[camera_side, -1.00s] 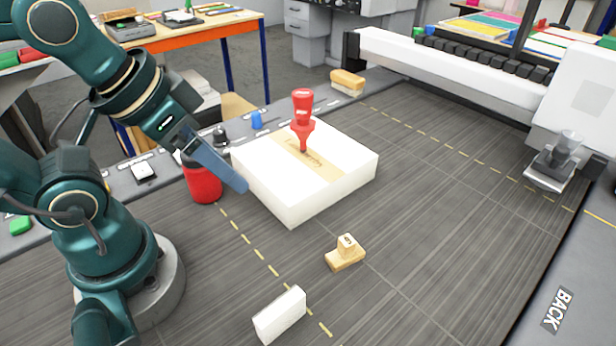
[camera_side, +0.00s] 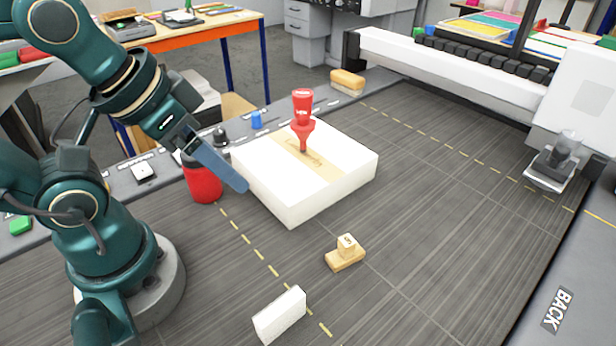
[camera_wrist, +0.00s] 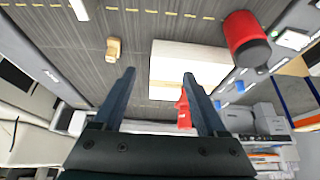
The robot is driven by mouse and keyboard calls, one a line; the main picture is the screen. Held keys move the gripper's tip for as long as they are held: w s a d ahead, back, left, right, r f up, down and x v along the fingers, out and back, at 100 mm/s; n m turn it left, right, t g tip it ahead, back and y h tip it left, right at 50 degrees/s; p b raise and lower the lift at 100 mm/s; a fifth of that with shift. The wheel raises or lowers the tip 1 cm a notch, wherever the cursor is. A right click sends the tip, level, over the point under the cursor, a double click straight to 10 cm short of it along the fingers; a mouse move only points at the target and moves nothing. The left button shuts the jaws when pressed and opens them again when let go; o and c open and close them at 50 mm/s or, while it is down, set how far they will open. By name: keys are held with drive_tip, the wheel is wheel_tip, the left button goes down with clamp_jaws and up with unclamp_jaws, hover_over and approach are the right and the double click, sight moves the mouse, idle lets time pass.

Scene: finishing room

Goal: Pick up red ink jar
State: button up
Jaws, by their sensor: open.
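The red ink jar (camera_side: 203,183), a red cylinder with a dark lid, stands upright on the dark work surface beside the white block. In the side view, my gripper (camera_side: 243,189) passes in front of its upper right part; I cannot tell whether they touch. In the wrist view the jar (camera_wrist: 243,32) is at upper right, outside my fingers. My gripper (camera_wrist: 158,73) is open there, with two separated blue-grey fingers and nothing held between them.
The white block (camera_side: 300,200) carries an upright red tool (camera_side: 303,105). A wooden stamp (camera_side: 345,255) and a small white block (camera_side: 280,315) lie in front. A blue cap (camera_side: 256,120) stands on the back ledge.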

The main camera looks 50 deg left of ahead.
drive_tip(key=o, duration=0.4)
